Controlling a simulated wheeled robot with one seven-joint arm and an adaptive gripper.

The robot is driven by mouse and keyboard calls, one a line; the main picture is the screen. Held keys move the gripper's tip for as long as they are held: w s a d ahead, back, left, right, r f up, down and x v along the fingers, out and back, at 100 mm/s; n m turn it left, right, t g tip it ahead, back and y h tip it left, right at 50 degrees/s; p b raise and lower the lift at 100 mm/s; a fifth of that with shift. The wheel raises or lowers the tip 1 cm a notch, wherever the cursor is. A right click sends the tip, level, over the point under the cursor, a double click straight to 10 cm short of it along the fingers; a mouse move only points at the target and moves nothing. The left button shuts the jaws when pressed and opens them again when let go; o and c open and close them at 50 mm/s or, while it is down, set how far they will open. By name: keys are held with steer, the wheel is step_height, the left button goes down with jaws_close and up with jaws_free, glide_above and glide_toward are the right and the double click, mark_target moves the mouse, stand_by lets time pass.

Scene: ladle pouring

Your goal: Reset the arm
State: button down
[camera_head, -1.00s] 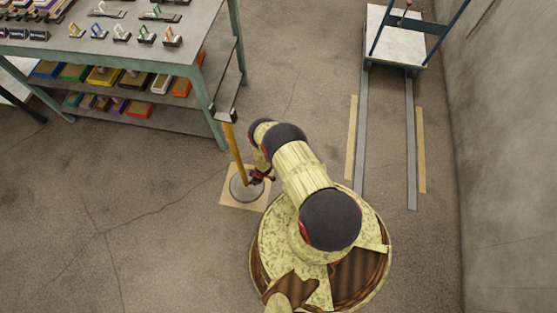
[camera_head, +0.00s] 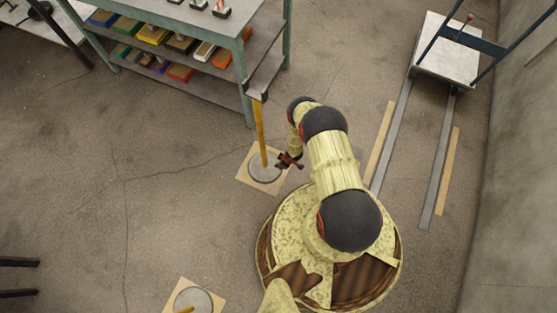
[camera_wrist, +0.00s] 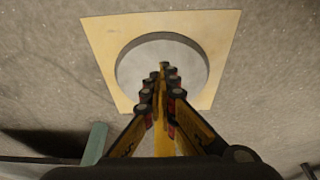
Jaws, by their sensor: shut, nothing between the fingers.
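My gripper (camera_head: 289,161) is shut and empty. In the head view it hangs just right of a yellow post (camera_head: 260,132) on a round grey base (camera_head: 264,167) set on a tan square plate. In the wrist view the closed fingers (camera_wrist: 162,82) point at the round grey disc (camera_wrist: 190,62) on its tan plate (camera_wrist: 105,48). A yellow strip shows between and below the fingers there. I cannot tell how far the fingers are from the post.
A green-framed table (camera_head: 214,19) with a shelf of coloured boxes stands upper left. A grey block (camera_head: 260,84) tops the post. A cart (camera_head: 446,60) and floor rails (camera_head: 437,165) are at right, near a wall. Another round base (camera_head: 193,299) lies at bottom.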

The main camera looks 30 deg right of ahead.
steer(key=p+v, duration=0.2)
steer(key=v, duration=0.3)
steer(key=shift+s+d+r, duration=0.1)
steer(key=shift+s+r, duration=0.1)
steer(key=shift+r, duration=0.15)
